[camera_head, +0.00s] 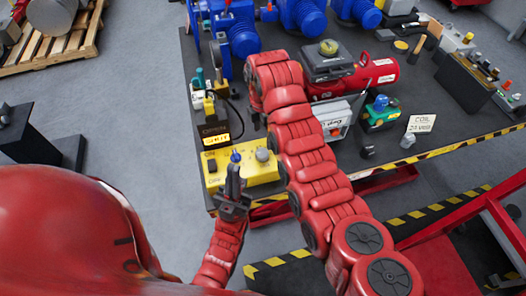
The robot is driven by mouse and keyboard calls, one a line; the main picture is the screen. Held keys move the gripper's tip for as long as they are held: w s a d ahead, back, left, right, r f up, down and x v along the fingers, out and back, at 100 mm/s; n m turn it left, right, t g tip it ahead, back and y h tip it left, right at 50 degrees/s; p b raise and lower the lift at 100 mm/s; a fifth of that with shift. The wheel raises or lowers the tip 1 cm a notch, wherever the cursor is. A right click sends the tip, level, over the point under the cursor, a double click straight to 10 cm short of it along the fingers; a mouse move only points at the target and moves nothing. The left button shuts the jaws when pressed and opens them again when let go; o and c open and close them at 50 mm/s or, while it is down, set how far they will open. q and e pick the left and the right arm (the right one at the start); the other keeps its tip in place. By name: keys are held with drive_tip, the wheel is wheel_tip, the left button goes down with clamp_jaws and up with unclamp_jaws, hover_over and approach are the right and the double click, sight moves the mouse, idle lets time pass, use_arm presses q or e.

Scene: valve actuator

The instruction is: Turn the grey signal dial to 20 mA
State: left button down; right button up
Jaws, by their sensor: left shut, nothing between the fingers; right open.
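A yellow control box (216,175) stands at the front left corner of the dark table. A round grey dial (263,154) sits on its top right part, beside my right arm. A small blue knob (235,156) sits to the left of the dial. The dial's setting is too small to read. My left gripper (233,170) is shut and empty, pointing up at the box just below the blue knob; I cannot tell whether it touches. My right gripper (258,120) is open above and behind the dial, partly hidden by its own red arm.
A small display unit (215,138) with a yellow readout stands behind the box. A red cylinder actuator (375,75), blue motors (232,33) and a green-based device (380,112) stand on the table. Its front edge has hazard stripes.

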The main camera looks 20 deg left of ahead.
sight(263, 152)
drive_tip(key=f, duration=0.1)
drive_tip(key=f+p, duration=0.2)
drive_tip(key=shift+s+f, duration=0.25)
drive_tip(key=shift+s, duration=0.05)
wheel_tip(263, 152, down, 3)
drive_tip(key=shift+w+f+p, duration=0.1)
drive_tip(key=shift+p, duration=0.35)
drive_tip(key=shift+f, duration=1)
